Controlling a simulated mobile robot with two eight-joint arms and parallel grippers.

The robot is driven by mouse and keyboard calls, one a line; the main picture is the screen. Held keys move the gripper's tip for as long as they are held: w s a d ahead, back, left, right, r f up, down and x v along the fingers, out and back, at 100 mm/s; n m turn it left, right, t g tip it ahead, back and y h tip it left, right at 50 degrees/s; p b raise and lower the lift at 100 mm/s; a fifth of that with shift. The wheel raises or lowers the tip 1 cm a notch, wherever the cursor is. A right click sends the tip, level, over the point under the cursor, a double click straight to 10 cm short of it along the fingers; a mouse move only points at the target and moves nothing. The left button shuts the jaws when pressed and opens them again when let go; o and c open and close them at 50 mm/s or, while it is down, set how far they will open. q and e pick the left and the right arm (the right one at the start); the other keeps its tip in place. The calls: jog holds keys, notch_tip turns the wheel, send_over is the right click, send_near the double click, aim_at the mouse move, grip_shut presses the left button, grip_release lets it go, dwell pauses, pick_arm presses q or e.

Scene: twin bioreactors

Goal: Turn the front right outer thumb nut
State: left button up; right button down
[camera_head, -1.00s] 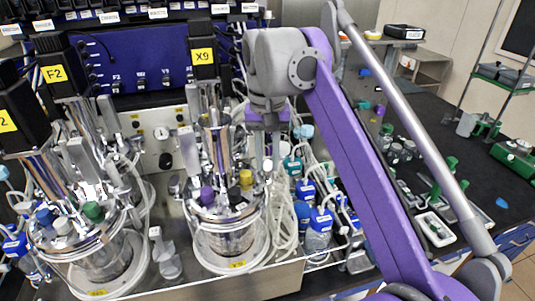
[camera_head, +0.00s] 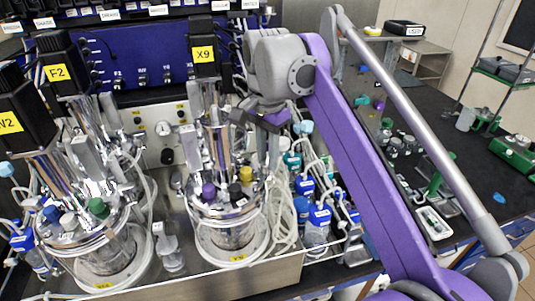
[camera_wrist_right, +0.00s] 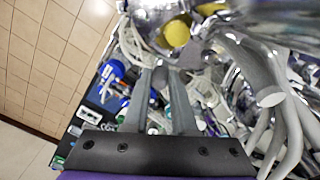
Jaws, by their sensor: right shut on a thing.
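The right bioreactor (camera_head: 228,235), labelled X9, is a glass vessel with a shiny metal head plate and purple, black and yellow caps. My right gripper (camera_head: 267,166) points down at the right edge of that head plate, just right of the yellow cap (camera_head: 246,174). In the right wrist view its two fingers (camera_wrist_right: 173,74) reach toward the metal rim near the yellow cap (camera_wrist_right: 176,33). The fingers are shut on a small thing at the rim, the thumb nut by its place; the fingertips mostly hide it. My left gripper is not in view.
The left bioreactor (camera_head: 105,262) stands close on the left. Pale tubes (camera_head: 283,215) and blue-capped bottles (camera_head: 317,228) crowd the right side of the gripped vessel. The dark bench (camera_head: 480,165) farther right has some clear room.

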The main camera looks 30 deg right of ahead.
aim_at(267, 161)
dwell(0.5)
jog(key=c, duration=0.7)
grip_release()
jog(key=shift+r, duration=5.45)
jog(key=shift+o, duration=0.2)
